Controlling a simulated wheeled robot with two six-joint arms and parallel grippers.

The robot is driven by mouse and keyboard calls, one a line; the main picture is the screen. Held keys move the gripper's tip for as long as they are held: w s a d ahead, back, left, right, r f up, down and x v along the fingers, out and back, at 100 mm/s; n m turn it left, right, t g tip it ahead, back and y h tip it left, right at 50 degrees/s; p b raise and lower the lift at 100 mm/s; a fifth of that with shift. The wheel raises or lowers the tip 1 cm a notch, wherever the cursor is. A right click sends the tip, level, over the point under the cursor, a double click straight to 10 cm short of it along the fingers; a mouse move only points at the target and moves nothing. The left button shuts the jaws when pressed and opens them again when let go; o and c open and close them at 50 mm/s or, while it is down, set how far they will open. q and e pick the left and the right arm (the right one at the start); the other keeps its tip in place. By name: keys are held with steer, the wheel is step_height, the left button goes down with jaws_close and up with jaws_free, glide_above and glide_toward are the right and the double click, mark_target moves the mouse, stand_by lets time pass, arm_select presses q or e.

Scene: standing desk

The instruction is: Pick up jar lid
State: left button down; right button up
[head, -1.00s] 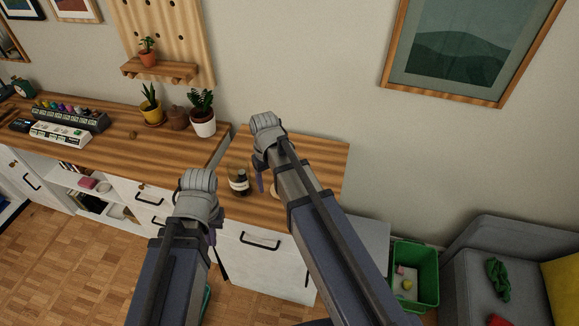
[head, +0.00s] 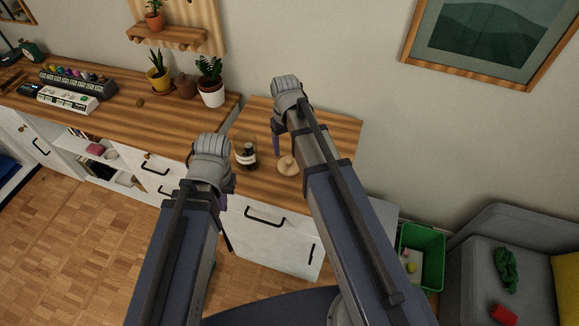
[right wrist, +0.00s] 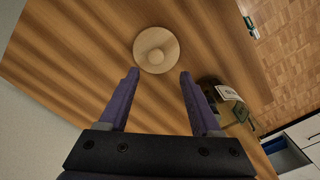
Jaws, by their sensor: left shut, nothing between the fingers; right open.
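The jar lid (head: 287,166) is a round, light wooden disc with a small knob. It lies on the wooden desk top to the right of a glass jar (head: 246,153) with a dark label. In the right wrist view the lid (right wrist: 156,50) lies just beyond my right gripper (right wrist: 158,72), whose purple fingers are apart with nothing between them. The jar (right wrist: 227,100) stands beside the right finger there. In the head view my right gripper (head: 277,140) is above the desk, partly hidden by its own wrist. My left gripper (head: 228,190) is in front of the desk's left edge, fingers mostly hidden.
A green bin (head: 421,255) and a grey sofa (head: 470,250) are at right. The desk top (head: 335,128) behind the lid is clear.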

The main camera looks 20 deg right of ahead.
mark_target(289, 159)
steer(key=f+b, duration=0.3)
steer(key=d+f+b, duration=0.1)
steer(key=shift+s+f, duration=0.2)
steer(key=shift+s, duration=0.15)
steer(key=shift+f+b, duration=0.45)
steer(key=shift+b, duration=0.15)
steer(key=shift+r, duration=0.1)
steer(key=shift+c, duration=0.3)
jaws_close()
